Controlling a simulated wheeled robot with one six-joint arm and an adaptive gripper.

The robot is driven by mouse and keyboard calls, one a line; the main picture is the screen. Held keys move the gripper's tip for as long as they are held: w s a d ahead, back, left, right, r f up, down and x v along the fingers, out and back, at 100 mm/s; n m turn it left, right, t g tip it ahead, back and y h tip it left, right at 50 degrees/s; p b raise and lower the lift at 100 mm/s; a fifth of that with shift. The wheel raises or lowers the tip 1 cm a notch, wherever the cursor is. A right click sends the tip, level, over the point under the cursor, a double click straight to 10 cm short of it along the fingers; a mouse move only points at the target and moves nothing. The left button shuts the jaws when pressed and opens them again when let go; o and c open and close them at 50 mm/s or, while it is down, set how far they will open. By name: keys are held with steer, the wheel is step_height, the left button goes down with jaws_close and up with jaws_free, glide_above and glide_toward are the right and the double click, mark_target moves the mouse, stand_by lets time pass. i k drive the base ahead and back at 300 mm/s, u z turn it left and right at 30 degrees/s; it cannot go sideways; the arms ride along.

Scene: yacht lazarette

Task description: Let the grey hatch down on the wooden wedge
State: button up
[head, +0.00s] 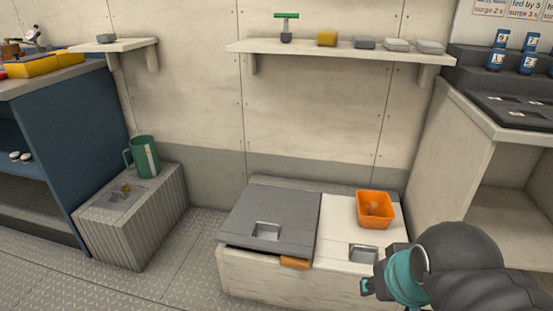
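The grey hatch (268,222) is the left lid of a low pale locker, with a recessed handle in its front half. It lies almost flat, with a thin dark gap under its front edge. The wooden wedge (295,263), orange-brown, shows at the front right of the hatch, sticking out from under its front edge. Whether the hatch presses on it I cannot tell for sure. My gripper (370,286), with teal parts, is at the lower right, over the front of the white lid and right of the wedge, apart from both. Its fingers are partly hidden, so their opening is unclear.
An orange bin (375,209) stands on the white lid (335,222) beside the hatch. A green mug (143,157) stands on a ribbed grey box (150,215) at left. A wall shelf (340,52) holds several small items. Open floor lies between box and locker.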

mark_target(267, 219)
steer(key=z, duration=0.55)
steer(key=k, duration=0.6)
steer(key=z, duration=0.45)
steer(key=i, duration=0.7)
steer(key=u, duration=1.15)
steer(key=i, duration=0.65)
steer(key=u, duration=0.7)
